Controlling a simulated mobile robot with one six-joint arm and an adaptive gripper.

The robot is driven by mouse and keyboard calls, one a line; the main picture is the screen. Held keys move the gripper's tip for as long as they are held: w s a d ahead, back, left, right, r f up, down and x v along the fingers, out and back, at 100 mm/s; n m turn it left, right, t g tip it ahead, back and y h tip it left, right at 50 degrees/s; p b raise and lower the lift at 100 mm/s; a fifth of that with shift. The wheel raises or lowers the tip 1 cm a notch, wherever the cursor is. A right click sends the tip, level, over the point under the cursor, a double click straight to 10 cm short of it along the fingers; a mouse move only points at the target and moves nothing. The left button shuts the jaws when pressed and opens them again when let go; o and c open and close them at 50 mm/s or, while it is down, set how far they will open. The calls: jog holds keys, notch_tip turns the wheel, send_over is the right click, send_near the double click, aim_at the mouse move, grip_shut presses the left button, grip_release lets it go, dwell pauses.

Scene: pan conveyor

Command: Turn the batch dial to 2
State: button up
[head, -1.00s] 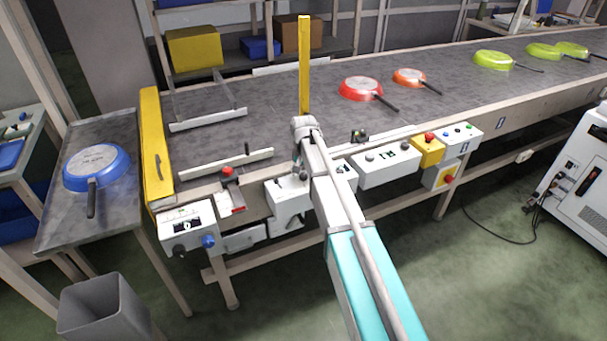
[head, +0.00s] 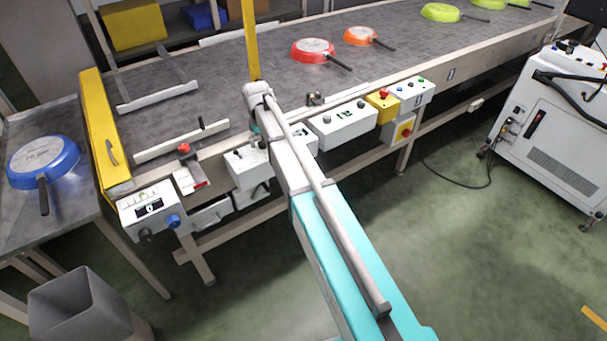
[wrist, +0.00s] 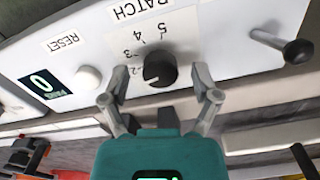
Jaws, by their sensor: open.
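The batch dial (wrist: 160,70) is a round black knob with a pale mark at its lower left, on a white panel (wrist: 215,45) in the wrist view. Numbers including 2, 3, 4 and 5 stand around it, near the word BATCH. Exactly which number the mark meets is hard to tell. My gripper (wrist: 160,82) is open, its two grey fingers on either side of the knob, with visible gaps. In the head view my arm's end (head: 256,110) is over the conveyor's front control boxes; the dial and fingers are hidden there.
The panel also carries a white RESET button (wrist: 88,78), a display reading 0 (wrist: 40,83) and a lever with a black ball (wrist: 297,51). Pans, including a red one (head: 313,50), lie on the conveyor (head: 235,80). A yellow post (head: 251,40) stands behind my arm.

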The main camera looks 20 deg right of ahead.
jog(key=n, duration=0.5)
jog(key=shift+n, duration=0.4)
jog(key=n, duration=0.5)
jog(key=shift+n, duration=0.4)
notch_tip(320, 180, up, 14)
jog(key=p, duration=1.4)
jog(key=s+d+f+m+b, duration=0.1)
jog(key=s+m, duration=0.3)
jog(key=s, duration=0.5)
jog(key=s+d+f+m+b, duration=0.2)
jog(key=s+d+m, duration=0.1)
jog(key=s, duration=0.6)
jog(key=s+d+f+m+b, duration=0.1)
jog(key=s+d+m, duration=0.1)
jog(key=s+m, duration=0.3)
jog(key=shift+s+d+f+b, duration=0.3)
jog(key=shift+s+b, duration=0.05)
jog(key=shift+s, duration=1.65)
